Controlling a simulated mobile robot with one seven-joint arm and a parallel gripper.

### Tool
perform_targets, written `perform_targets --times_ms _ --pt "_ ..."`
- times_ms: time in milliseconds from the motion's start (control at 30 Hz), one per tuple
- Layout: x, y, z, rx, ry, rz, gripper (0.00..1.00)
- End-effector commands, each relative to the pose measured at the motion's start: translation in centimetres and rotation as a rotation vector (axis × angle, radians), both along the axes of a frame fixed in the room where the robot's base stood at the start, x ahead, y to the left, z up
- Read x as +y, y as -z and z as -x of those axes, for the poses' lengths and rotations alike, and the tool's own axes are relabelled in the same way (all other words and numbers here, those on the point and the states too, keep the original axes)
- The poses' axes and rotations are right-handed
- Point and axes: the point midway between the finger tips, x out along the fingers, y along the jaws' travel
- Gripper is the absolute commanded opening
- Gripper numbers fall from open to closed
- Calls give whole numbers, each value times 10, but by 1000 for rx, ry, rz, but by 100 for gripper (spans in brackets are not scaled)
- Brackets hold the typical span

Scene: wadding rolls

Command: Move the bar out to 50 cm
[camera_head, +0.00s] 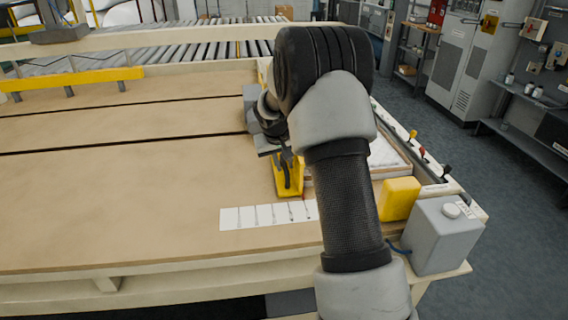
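A white scale strip (262,216) with several marked divisions lies on the tan table near its front right; its figures are too small to read. A yellow block (288,180) with a dark handle-like part stands just behind the strip's right part. A long yellow bar (75,78) on short posts crosses the table's back left; I cannot tell which of these yellow parts is the task's bar. My gripper (270,147) is just above and behind the yellow block, partly hidden by my arm. Whether it touches the block, and its finger gap, cannot be made out.
The table (130,200) is mostly clear at left, with two dark slots across it. A yellow box (400,198) and a grey canister (441,235) stand at the right front. Small coloured levers (422,154) line the right edge. Rollers (180,45) lie behind.

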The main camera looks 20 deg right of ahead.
Motion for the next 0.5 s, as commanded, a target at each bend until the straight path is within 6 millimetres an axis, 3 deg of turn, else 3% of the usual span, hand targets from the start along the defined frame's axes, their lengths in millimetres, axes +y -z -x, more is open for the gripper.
perform_targets --times_ms 133,267,500 --pt "0 0 0 0 0 0 20" --pt "0 0 0 0 0 0 0" --pt "2 0 0 0 -1 0 0"
